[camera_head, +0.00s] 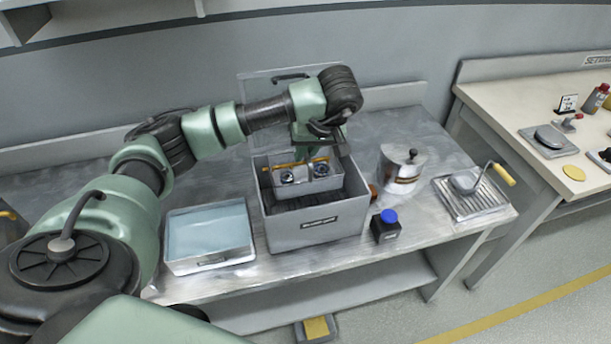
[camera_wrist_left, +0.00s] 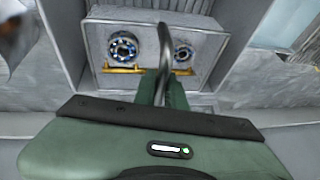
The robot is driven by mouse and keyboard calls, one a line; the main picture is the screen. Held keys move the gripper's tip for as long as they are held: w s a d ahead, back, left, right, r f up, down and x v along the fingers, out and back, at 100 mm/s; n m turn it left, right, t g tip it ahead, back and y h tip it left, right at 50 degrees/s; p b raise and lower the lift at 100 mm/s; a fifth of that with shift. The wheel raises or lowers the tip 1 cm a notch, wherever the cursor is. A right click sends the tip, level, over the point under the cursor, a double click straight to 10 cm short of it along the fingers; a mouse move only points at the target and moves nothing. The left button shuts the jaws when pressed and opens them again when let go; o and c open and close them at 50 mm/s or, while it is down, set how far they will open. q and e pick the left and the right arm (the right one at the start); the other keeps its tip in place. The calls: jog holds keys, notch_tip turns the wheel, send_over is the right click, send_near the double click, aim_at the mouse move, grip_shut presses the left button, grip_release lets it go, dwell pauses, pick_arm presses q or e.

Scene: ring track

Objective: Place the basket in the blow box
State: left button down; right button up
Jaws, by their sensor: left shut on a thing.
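The basket (camera_head: 330,183) is a small grey metal tray with a handle, holding two round bearings and brass-coloured bars. It hangs in the mouth of the blow box (camera_head: 312,228), a grey open-topped box on the metal bench, whose clear lid (camera_head: 262,92) stands up at the back. My left gripper (camera_head: 318,150) is above the box, shut on the basket's handle. In the left wrist view the basket (camera_wrist_left: 206,52) sits between the box walls, with the bent handle (camera_wrist_left: 165,55) rising to the gripper. Whether the basket touches the box floor cannot be told. My right gripper is out of view.
A tray of bluish liquid (camera_head: 209,235) stands left of the box. A second table (camera_head: 510,92) stands farther right.

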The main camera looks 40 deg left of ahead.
aim_at(303, 177)
pick_arm(q)
notch_tip(303, 177, down, 3)
jog(key=shift+r, duration=0.1)
notch_tip(303, 177, down, 4)
jog(key=shift+f+p, duration=0.2)
jog(key=shift+p, duration=0.2)
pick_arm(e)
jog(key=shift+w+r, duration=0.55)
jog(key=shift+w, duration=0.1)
pick_arm(q)
jog(key=c, duration=1.9)
grip_release()
jog(key=shift+f, duration=0.25)
jog(key=o, duration=0.4)
jog(key=shift+r, duration=0.1)
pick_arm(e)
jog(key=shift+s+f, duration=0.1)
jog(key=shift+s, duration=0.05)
pick_arm(q)
jog(key=shift+r, duration=0.1)
